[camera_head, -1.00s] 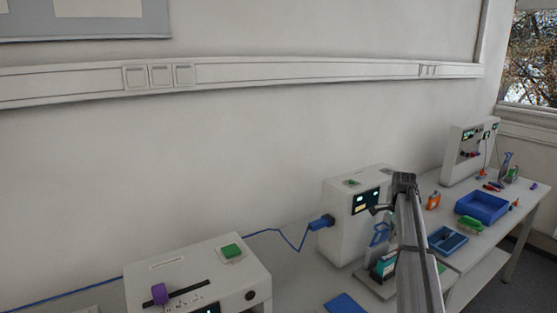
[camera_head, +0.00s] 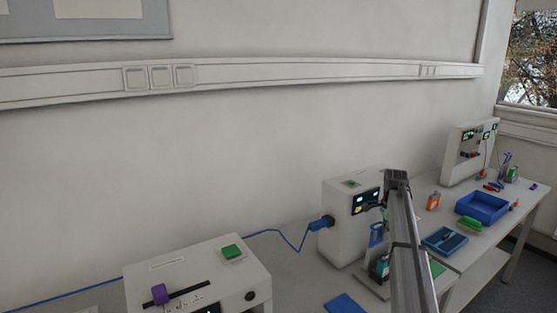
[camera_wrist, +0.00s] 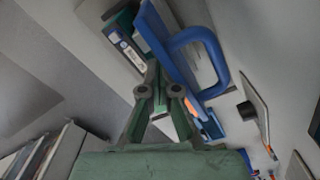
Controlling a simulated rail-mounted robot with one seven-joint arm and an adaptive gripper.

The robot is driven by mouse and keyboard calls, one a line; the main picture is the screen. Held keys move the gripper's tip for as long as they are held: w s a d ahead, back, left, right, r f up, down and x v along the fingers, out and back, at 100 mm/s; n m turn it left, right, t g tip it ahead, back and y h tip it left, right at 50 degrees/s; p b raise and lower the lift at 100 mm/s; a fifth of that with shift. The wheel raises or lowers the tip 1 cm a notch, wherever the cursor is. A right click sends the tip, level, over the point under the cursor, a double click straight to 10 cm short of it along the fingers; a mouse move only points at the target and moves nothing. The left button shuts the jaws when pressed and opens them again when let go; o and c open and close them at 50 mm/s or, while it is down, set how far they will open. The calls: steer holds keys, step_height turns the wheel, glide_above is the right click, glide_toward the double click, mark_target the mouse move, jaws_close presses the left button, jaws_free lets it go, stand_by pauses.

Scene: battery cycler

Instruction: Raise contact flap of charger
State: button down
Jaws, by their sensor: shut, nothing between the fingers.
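The charger (camera_head: 343,220) is a white box with a lit display, standing on the bench against the wall. Its contact flap (camera_head: 376,234) is a blue piece with a loop handle at the front. In the wrist view the blue loop handle (camera_wrist: 222,62) shows large, at top centre-right. A battery with a teal and dark case and a white label (camera_wrist: 124,48) lies beside the flap. My gripper (camera_wrist: 157,80) is shut and empty, its fingertips close to the flap's blue plate; I cannot tell whether they touch. In the head view my arm hides part of the battery.
A blue cable plug (camera_head: 321,223) sticks out of the charger's left side. A blue tray (camera_head: 445,241) and a deeper blue bin (camera_head: 483,206) stand to the right. An orange item (camera_head: 433,202) is behind them. A second white device (camera_head: 198,277) stands at front left.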

step_height(320, 180, up, 6)
steer(key=s+d+p, duration=0.1)
steer(key=s+p, duration=0.1)
steer(key=p, duration=0.1)
steer(key=shift+d, duration=0.15)
stand_by(0.7)
